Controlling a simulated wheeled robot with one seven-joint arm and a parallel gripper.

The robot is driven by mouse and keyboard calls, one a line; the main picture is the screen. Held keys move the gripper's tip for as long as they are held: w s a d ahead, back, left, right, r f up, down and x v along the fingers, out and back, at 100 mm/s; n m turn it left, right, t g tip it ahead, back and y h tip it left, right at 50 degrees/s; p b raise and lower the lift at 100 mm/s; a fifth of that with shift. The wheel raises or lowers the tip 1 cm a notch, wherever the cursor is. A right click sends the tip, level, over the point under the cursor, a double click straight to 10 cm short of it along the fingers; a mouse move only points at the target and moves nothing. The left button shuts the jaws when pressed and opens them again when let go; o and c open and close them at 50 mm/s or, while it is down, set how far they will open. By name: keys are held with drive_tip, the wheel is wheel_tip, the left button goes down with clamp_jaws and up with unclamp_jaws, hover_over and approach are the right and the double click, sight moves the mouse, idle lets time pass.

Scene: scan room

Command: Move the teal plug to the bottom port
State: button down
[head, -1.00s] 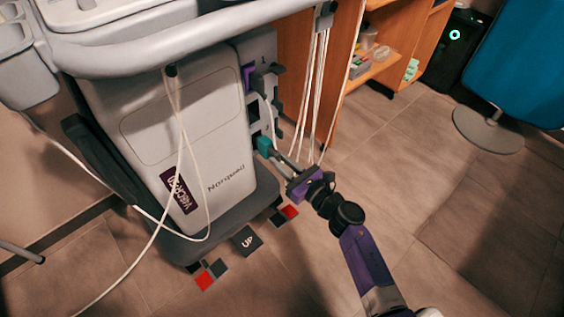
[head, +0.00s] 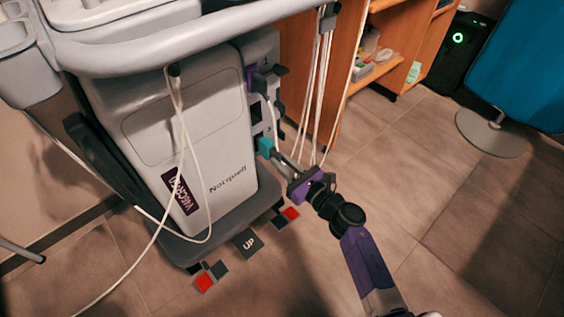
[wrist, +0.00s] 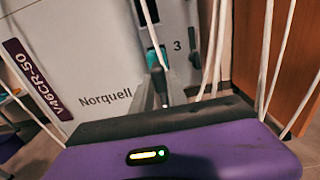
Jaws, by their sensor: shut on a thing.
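The teal plug (head: 265,146) is at the lower end of the port panel (head: 257,115) on the side of the grey Norquell machine. My gripper (head: 277,157) reaches it from the lower right and is shut on it. In the wrist view the teal plug (wrist: 156,60) shows between my fingertips, beside the panel's number 3. Whether the plug is seated in a port or only held against the panel, I cannot tell. A purple connector (head: 250,77) and a dark grey one (head: 268,77) are higher on the panel.
White cables (head: 314,90) hang just right of the panel, close to my gripper, and cross the wrist view. A wooden shelf unit (head: 345,60) stands behind them.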

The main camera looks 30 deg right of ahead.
sight(271, 153)
drive_tip(key=shift+b+x, duration=1.25)
drive_tip(key=shift+x, duration=1.2)
idle(4.5)
drive_tip(key=shift+f, duration=0.15)
idle(0.9)
